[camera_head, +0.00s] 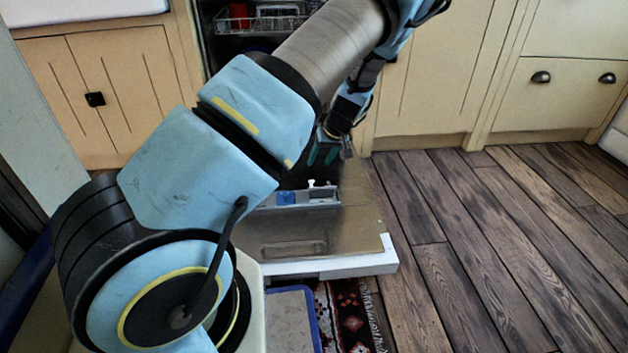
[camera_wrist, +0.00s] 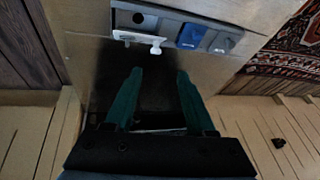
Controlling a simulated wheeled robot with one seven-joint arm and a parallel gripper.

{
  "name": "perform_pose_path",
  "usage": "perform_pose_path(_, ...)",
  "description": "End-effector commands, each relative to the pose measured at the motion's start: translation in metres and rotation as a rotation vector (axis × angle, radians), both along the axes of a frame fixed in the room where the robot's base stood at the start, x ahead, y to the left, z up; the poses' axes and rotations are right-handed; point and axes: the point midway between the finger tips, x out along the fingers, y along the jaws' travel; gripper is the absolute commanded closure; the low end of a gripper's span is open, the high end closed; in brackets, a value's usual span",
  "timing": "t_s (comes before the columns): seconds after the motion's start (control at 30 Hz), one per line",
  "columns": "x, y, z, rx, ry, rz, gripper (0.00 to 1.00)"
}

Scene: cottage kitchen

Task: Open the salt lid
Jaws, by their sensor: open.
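The dishwasher door (camera_head: 352,222) lies folded down, with a dispenser strip (camera_head: 322,203) across its inner face. The strip has a blue lid (camera_wrist: 191,36), a grey cap (camera_wrist: 226,41) and a dark recess (camera_wrist: 135,19). A white flap with a small knob (camera_wrist: 155,43) stands out from it; the white piece also shows in the head view (camera_head: 311,184). I cannot tell from the frames which of these is the salt lid. My gripper (camera_wrist: 156,72) is open and empty, its green fingers above the door and apart from the strip. It also shows in the head view (camera_head: 326,154).
The dishwasher rack (camera_head: 262,20) with red items is inside the opening behind my arm. Cream cabinets (camera_head: 433,75) stand on both sides. A patterned rug (camera_head: 352,315) lies before the door. The wooden floor (camera_head: 480,230) to the right is clear.

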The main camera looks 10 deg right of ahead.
Motion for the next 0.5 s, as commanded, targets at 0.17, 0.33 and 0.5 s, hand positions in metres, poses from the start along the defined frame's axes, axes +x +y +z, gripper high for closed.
perform_pose_path(0.17, 0.005, -0.006, -0.013, 0.008, -0.017, -0.003, 0.45)
perform_pose_path(0.33, 0.014, 0.000, -0.038, 0.007, -0.016, -0.004, 0.45)
perform_pose_path(0.5, 0.026, 0.008, -0.068, 0.007, -0.016, -0.004, 0.45)
